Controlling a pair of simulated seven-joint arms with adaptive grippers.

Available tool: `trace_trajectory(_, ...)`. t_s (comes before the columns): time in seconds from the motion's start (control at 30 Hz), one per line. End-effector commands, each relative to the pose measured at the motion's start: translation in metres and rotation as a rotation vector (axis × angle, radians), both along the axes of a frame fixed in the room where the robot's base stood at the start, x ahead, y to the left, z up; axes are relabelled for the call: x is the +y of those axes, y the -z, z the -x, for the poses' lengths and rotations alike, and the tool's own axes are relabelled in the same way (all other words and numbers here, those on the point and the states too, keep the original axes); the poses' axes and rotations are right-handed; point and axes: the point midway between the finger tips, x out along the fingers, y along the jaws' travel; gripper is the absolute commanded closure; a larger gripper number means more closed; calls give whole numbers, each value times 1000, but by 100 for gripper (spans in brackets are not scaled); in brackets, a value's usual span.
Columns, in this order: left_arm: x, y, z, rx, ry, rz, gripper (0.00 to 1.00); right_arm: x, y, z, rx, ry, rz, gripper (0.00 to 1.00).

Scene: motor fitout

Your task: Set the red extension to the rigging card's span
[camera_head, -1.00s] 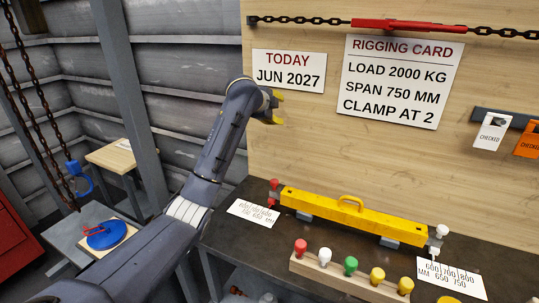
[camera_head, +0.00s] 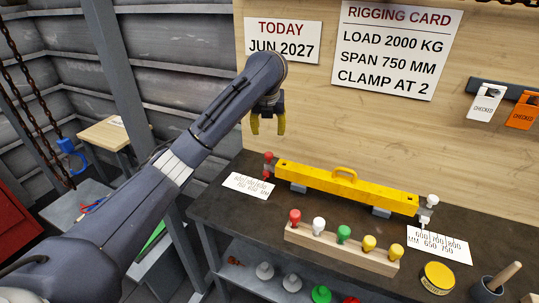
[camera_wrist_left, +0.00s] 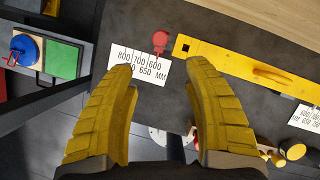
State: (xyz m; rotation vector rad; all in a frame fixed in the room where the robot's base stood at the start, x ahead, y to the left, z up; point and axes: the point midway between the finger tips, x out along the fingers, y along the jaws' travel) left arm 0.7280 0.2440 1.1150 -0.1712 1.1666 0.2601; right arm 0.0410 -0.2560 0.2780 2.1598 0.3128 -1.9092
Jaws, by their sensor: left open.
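The rigging card (camera_head: 390,48) on the back board reads load 2000 kg, span 750 mm, clamp at 2. A yellow spreader beam (camera_head: 345,188) with a top handle lies on the dark bench. The red extension (camera_head: 268,163) sticks out at its left end; its red knob shows in the left wrist view (camera_wrist_left: 160,40). A white scale card (camera_head: 248,186) lies beside it. The white extension (camera_head: 430,205) is at the right end, by another scale card (camera_head: 440,246). My left gripper (camera_head: 267,132) is open and empty, pointing down above the red end. My right gripper is not in view.
A wooden rack (camera_head: 340,250) with several coloured knobs stands in front of the beam. A yellow round tin (camera_head: 437,278) and a dark cup (camera_head: 490,287) are at the right. Checked tags (camera_head: 487,103) hang on the board. Chains hang at the left.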

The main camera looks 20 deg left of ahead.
Motion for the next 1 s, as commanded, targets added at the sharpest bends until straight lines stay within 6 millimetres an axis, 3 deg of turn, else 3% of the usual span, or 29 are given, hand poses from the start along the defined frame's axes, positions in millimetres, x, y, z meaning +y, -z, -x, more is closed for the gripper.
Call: trace_trajectory(1.0, 16, 130, -50, 5, -5, 2, 49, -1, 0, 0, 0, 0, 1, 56)
